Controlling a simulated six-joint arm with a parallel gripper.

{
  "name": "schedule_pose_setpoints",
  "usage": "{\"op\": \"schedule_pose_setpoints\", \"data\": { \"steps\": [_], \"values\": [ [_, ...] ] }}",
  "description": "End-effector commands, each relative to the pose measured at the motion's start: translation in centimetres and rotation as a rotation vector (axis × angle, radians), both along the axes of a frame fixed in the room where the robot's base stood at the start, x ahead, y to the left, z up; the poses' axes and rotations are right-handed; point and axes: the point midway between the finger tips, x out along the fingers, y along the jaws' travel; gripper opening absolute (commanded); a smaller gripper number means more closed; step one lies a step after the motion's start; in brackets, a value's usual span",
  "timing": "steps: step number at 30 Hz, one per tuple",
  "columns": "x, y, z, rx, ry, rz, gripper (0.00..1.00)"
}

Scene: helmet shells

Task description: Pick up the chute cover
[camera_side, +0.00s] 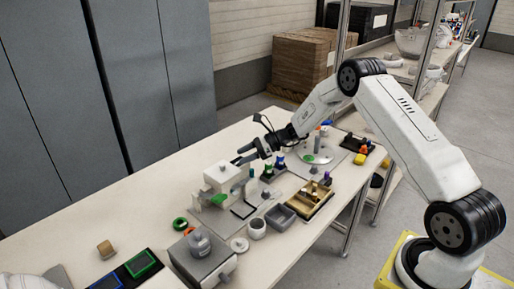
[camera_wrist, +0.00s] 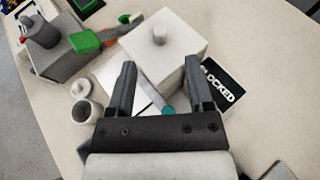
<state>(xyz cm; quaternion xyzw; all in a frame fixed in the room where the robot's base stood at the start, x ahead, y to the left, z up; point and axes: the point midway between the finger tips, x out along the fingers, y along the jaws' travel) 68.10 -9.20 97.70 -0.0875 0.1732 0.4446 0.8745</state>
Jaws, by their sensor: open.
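A white square block with a small round knob on top, which looks like the chute cover (camera_wrist: 182,48), fills the upper middle of the wrist view. In the side view the white block (camera_side: 216,180) stands on the table near the arm's end. My gripper (camera_wrist: 160,64) is open, its two dark fingers spread with nothing held between them. The fingertips overlap the near edge of the block in the wrist view; I cannot tell whether they touch it. In the side view my gripper (camera_side: 240,157) is just above and to the right of the block.
A grey box (camera_wrist: 60,62) with a green part (camera_wrist: 84,40) stands to the left, and a white cup (camera_wrist: 88,113) nearer. A black "BLOCKED" sign (camera_wrist: 222,85) lies right. A wooden tray (camera_side: 310,203) and grey bin (camera_side: 281,219) stand right of the block in the side view.

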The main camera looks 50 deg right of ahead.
Motion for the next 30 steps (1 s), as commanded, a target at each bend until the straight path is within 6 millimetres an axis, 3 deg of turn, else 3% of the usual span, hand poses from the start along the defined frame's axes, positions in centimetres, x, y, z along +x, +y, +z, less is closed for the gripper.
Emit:
{"op": "schedule_pose_setpoints", "data": {
  "steps": [6,17,30],
  "values": [
    [0.9,1.4,-0.7,-0.001,0.001,0.003,0.66],
    [1.4,2.1,-1.0,-0.002,0.000,0.003,0.66],
    [3.7,5.3,-2.7,-0.003,0.001,0.003,0.66]
  ]
}}
